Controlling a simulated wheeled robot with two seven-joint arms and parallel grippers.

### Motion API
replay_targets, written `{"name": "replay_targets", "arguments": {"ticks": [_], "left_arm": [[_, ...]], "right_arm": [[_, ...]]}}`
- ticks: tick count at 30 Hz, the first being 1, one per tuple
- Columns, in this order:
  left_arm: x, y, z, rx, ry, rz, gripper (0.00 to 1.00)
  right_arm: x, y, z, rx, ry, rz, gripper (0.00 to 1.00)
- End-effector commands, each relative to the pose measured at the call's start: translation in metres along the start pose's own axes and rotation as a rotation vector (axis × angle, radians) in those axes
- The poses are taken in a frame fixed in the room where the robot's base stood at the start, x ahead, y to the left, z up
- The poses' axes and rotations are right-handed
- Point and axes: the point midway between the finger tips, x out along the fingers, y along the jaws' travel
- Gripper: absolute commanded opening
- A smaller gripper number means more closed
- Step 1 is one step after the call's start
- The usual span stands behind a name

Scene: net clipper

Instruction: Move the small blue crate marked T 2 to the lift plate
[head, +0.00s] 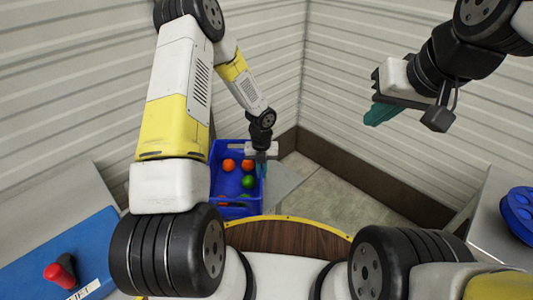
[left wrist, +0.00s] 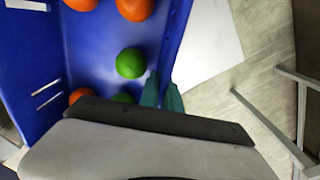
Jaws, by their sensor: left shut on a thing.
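A small blue crate (head: 228,148) with orange and green balls in it stands at the centre left in the head view, partly hidden by my left arm. Its marking does not show. My left gripper (head: 263,167) is shut on the crate's right wall; the left wrist view shows its teal fingers (left wrist: 163,92) at that wall (left wrist: 179,30). My right gripper (head: 381,113) hangs high at the right, away from the crate, with nothing seen in it. Its finger gap cannot be made out. I cannot make out the lift plate for certain.
A blue panel (head: 35,265) with a red knob (head: 54,271) and a label reading LIFT is at the lower left. A light grey surface (head: 286,180) extends right of the crate. A blue reel (head: 518,212) lies on a grey table at right. Corrugated walls close the corner.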

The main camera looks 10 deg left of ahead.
Motion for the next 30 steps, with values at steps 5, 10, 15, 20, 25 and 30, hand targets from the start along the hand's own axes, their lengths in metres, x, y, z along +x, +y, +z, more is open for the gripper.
{"name": "replay_targets", "arguments": {"ticks": [5,10,15,20,25,30], "left_arm": [[0.001,0.000,0.001,0.000,-0.001,0.001,0.00],[0.002,0.000,0.000,0.000,0.000,0.000,0.29],[0.002,0.000,0.000,-0.001,0.000,0.000,0.29],[0.000,0.000,0.000,-0.001,-0.001,0.000,0.29],[-0.020,0.001,0.001,-0.003,-0.003,-0.001,0.29],[-0.057,0.001,0.001,-0.003,-0.005,-0.001,0.29]], "right_arm": [[0.000,0.000,0.000,0.000,0.000,0.000,0.00],[0.000,0.000,0.000,0.000,0.000,0.000,0.00],[0.000,0.000,0.000,0.000,0.000,0.000,0.00],[0.000,0.000,0.000,0.000,0.000,0.000,0.00],[0.000,0.000,0.000,0.000,0.000,0.000,0.00],[0.000,0.000,0.000,0.000,0.000,0.000,0.00]]}}
